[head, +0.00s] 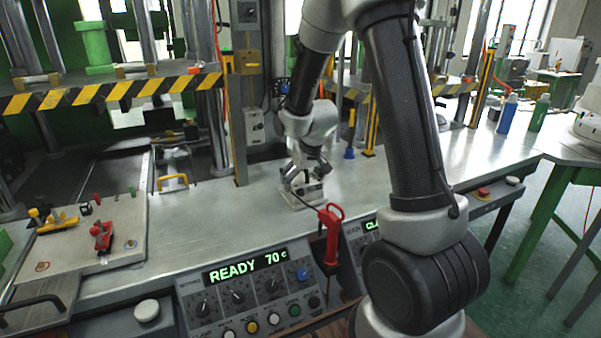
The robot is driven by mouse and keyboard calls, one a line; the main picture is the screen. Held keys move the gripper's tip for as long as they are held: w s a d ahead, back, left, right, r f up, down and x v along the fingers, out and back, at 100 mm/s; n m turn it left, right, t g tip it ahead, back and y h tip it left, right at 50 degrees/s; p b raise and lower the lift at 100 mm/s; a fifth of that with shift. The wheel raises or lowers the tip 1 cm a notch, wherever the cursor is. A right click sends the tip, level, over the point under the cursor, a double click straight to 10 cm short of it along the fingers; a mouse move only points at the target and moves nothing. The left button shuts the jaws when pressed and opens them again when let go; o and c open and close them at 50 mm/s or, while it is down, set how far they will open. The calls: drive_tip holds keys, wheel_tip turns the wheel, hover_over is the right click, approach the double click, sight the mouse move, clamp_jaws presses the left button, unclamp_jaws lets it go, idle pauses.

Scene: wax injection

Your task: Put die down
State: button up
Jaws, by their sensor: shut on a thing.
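The die is a small silvery metal block (298,201) at the middle of the grey metal worktop in the head view. My gripper (303,183) points down from above and is shut on the upper part of the die. The fingers hide some of its top. The die is at or very close to the worktop surface; I cannot tell whether it touches.
A red-handled tool (330,228) stands just in front of the die, by the control panel (250,285) reading READY 70 C. A yellow-black striped press edge (110,92) is at left, above a plate (120,245) with small parts. Worktop right of the die is clear.

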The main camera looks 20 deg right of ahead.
drive_tip(key=shift+f, duration=0.1)
drive_tip(key=o, duration=1.7)
drive_tip(key=shift+c, duration=0.2)
drive_tip(key=v, duration=1.2)
drive_tip(key=s+r, duration=0.4)
drive_tip(key=s, duration=0.9)
drive_tip(key=s+r, duration=0.5)
drive_tip(key=s, duration=0.8)
drive_tip(key=shift+d, duration=0.45)
drive_tip(key=shift+r, duration=0.15)
